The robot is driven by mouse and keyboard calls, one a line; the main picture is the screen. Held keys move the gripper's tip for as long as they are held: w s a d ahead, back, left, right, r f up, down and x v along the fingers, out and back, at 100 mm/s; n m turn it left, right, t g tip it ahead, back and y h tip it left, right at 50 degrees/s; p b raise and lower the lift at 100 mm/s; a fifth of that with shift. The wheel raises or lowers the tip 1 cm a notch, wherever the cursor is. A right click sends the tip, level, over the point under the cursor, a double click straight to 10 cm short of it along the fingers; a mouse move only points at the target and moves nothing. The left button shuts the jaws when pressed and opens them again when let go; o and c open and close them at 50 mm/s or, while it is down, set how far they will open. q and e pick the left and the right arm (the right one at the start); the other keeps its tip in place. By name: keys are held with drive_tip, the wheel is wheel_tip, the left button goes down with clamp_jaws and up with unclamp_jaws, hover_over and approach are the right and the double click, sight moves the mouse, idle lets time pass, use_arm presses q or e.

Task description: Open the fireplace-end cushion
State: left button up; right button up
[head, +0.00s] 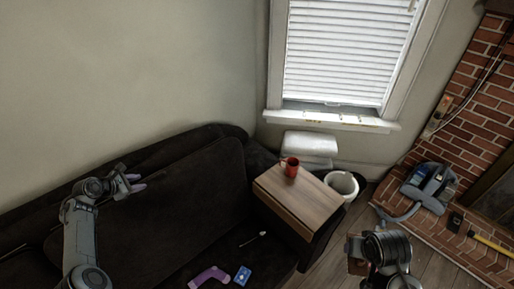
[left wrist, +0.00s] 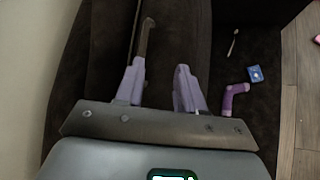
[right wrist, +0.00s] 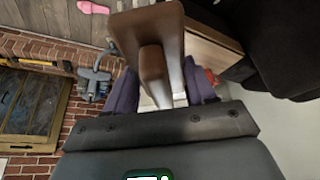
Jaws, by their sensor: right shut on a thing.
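The dark sofa (head: 190,195) runs along the wall; its right end is toward the brick fireplace. A wooden top (head: 310,192) covers that end and a red mug (head: 291,166) stands on it. I cannot tell which part is the fireplace-end cushion. My right gripper (right wrist: 160,95) is shut on a brown object (right wrist: 150,30) with a flat plate and rounded stem; it is to the right of the wooden top, in the head view. My left gripper (head: 133,183) is open and empty over the sofa back; its fingers are apart in the left wrist view (left wrist: 158,85).
A purple bent object (head: 209,277), a blue box (head: 242,275) and a thin white-headed item (head: 253,238) lie on the seat. A white bin (head: 341,186) stands behind the wooden top. A grey-blue vacuum-like device (head: 430,185) is on the brick hearth (head: 465,250).

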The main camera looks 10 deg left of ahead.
use_arm(q)
drive_tip(key=p+v, duration=0.1)
drive_tip(key=v, duration=0.3)
drive_tip(key=shift+s, duration=0.1)
idle(0.4)
